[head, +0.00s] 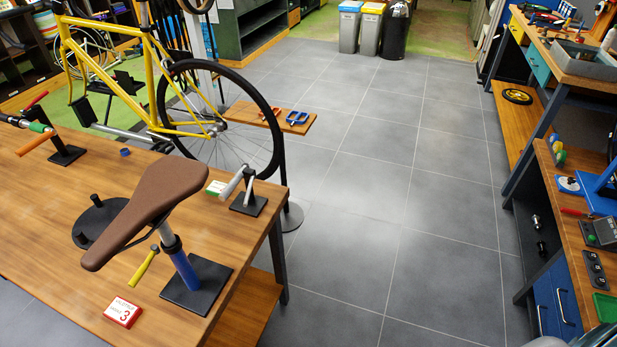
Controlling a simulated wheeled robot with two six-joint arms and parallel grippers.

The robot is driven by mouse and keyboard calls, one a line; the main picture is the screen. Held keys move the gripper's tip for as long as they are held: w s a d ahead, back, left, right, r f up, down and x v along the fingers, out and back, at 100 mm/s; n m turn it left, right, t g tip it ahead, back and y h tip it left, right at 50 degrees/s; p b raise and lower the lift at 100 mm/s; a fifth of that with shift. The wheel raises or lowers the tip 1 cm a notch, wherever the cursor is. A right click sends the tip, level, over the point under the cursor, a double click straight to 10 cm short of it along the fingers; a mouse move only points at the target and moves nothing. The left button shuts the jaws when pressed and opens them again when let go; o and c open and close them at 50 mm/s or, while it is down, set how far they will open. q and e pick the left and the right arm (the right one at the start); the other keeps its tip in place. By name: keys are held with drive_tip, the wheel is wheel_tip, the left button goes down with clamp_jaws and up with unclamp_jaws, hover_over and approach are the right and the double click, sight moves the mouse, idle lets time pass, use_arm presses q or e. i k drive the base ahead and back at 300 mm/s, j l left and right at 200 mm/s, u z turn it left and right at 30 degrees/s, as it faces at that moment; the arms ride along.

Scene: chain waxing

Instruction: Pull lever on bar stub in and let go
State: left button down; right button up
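A bar stub (42,128) with an orange and green grip stands on a black base plate (67,155) at the left of the wooden table. A thin red handle (37,99) shows just above it; I cannot tell whether it is the lever. A second stand (247,204) at the table's right edge carries a short silver bar (232,184) with a silver arm beside it; I cannot tell whether this is a lever. Neither of my grippers is in view, and nothing is seen touching either stand.
A brown saddle (150,205) on a blue post stands at the front of the table (60,240), with a yellow-handled lever (144,267) beside it. A yellow bicycle (110,80) is behind. Grey floor is clear to the right, up to a workbench (575,60).

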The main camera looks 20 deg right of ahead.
sight(247, 197)
drive_tip(key=l, duration=0.65)
drive_tip(key=i+l, duration=0.1)
drive_tip(key=l, duration=0.6)
